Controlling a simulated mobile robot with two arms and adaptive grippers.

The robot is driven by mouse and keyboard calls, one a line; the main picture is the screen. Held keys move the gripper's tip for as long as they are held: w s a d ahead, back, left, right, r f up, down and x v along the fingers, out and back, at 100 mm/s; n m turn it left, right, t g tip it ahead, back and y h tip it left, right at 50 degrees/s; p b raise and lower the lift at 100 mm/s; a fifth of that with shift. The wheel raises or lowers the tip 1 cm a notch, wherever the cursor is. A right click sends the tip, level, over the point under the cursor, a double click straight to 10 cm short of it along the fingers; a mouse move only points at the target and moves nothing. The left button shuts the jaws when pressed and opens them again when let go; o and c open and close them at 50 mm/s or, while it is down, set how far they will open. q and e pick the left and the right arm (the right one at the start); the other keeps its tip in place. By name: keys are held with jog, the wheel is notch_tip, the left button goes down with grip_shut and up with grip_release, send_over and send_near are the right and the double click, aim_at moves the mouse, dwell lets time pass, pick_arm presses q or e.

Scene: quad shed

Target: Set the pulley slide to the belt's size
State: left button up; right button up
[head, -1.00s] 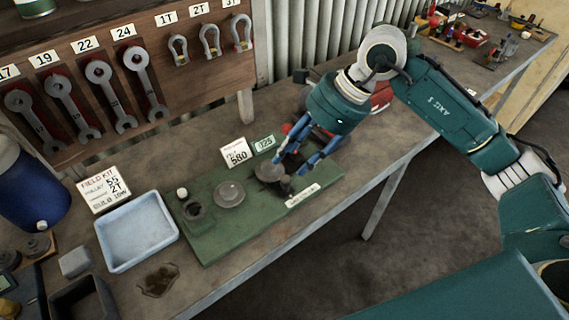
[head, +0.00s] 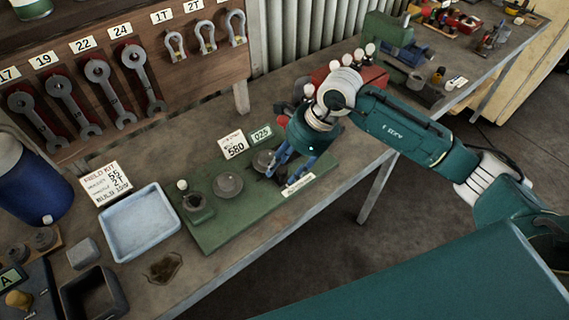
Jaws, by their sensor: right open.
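The green pulley board (head: 226,231) lies on the bench. It carries a round grey pulley (head: 228,184) in the middle and another grey disc (head: 263,160) at its right part. A white card reading 580 (head: 235,145) stands behind the board, beside a small green readout (head: 261,134) that seems to read 025. My right gripper (head: 280,172) is open, with its blue fingers pointing down at the board's right end, just right of the disc. The fingers partly hide the slide there, and I cannot tell whether they touch it. My left gripper is not in view.
A pale blue tray (head: 140,258) stands left of the board, near a white field kit card (head: 106,184). A wrench rack (head: 115,50) is behind. Red equipment (head: 372,85) stands beyond my right arm. Bare bench lies in front of the rack.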

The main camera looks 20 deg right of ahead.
grip_shut()
jog(key=d+b, duration=0.1)
jog(key=d, duration=0.1)
jog(key=w+d+b, duration=0.1)
jog(key=d+b, duration=0.1)
jog(key=w+d+b, duration=0.1)
jog(key=d, duration=0.1)
jog(key=shift+w+b, duration=0.25)
jog(key=shift+b, duration=0.1)
jog(key=shift+d+r, duration=0.1)
jog(key=shift+r, duration=0.2)
jog(key=shift+w, duration=0.1)
jog(key=shift+c, duration=0.3)
grip_release()
jog(key=shift+o, duration=0.3)
jog(key=shift+f, duration=0.2)
